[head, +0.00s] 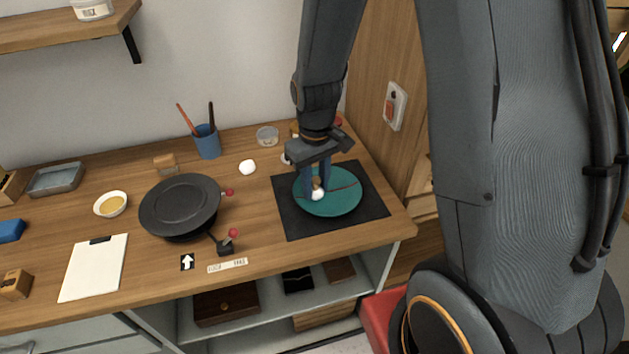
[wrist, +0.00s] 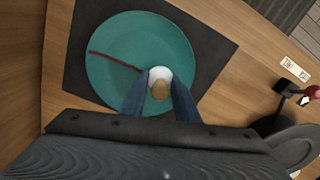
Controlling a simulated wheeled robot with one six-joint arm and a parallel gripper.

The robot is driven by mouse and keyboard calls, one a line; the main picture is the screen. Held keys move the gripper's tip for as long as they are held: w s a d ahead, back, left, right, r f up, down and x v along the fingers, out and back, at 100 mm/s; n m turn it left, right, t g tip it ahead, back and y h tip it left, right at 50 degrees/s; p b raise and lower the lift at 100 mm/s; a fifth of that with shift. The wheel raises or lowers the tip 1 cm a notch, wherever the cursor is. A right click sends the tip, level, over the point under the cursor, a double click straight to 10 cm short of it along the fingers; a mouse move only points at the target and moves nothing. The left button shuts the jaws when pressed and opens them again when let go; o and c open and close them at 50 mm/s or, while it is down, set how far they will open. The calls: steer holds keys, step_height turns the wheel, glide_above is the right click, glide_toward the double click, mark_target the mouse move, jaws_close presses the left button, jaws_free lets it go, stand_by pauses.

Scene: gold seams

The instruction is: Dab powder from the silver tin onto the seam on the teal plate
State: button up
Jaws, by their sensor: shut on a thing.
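The teal plate (head: 345,204) lies on a dark mat at the right of the bench. A dark red seam (head: 345,187) crosses it; it also shows in the wrist view (wrist: 112,60). My gripper (head: 317,191) points down over the plate, shut on a white puff with a wooden handle (wrist: 158,76). In the wrist view the puff is beside one end of the seam. I cannot tell whether it touches the plate. I cannot clearly pick out the silver tin; a small pale thing (head: 286,158) behind my gripper is mostly hidden.
The black mat (head: 296,222) surrounds the plate. A black round turntable (head: 180,205) with red-knobbed levers stands to its left. A blue cup with brushes (head: 207,142), a clear jar (head: 267,136) and a white lump (head: 247,167) are behind. A wooden panel rises at right.

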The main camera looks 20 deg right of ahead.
mark_target(339, 189)
steer(key=shift+w, duration=0.4)
steer(key=shift+s+f+p, duration=0.1)
steer(key=shift+s+p, duration=0.25)
steer(key=shift+s, duration=0.1)
steer(key=shift+w+p, duration=0.3)
steer(key=shift+w, duration=0.5)
steer(key=shift+s+d+p, duration=0.3)
steer(key=shift+s+d, duration=0.35)
steer(key=shift+w+d, duration=0.4)
steer(key=shift+d, duration=0.3)
steer(key=shift+s+d+p, duration=0.35)
steer(key=shift+s+d, duration=0.1)
steer(key=shift+d, duration=0.25)
steer(key=shift+w+d, duration=0.5)
steer(key=shift+d, duration=0.1)
steer(key=shift+s+d+p, duration=0.35)
steer(key=shift+s+d, duration=0.1)
steer(key=shift+d, duration=0.25)
steer(key=shift+w, duration=0.5)
steer(key=shift+s, duration=0.55)
steer(key=shift+w+a+p, duration=0.1)
steer(key=shift+w+p, duration=0.1)
steer(key=shift+p, duration=0.15)
